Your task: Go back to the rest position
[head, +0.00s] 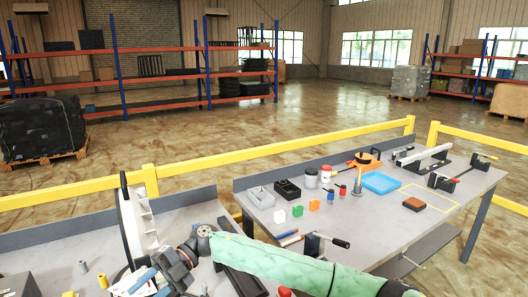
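Small coloured pieces stand on the right-hand bench: a green one (297,210), an orange one (314,204), a blue one (330,197) and a red one (343,191). An arm of mine in a pale green sleeve reaches in from the lower right, low over the near bench. The dark grey gripper (172,268) at its end is at the lower left, among dark and blue-white items; its fingers cannot be made out, nor whether it holds anything. I take it as my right gripper. My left gripper is not seen.
The right bench (385,225) carries a blue tray (382,182), grey bin (261,197), black bin (287,189), jars, hand tools and a brown block (413,204). A white upright frame (139,225) stands on the left bench.

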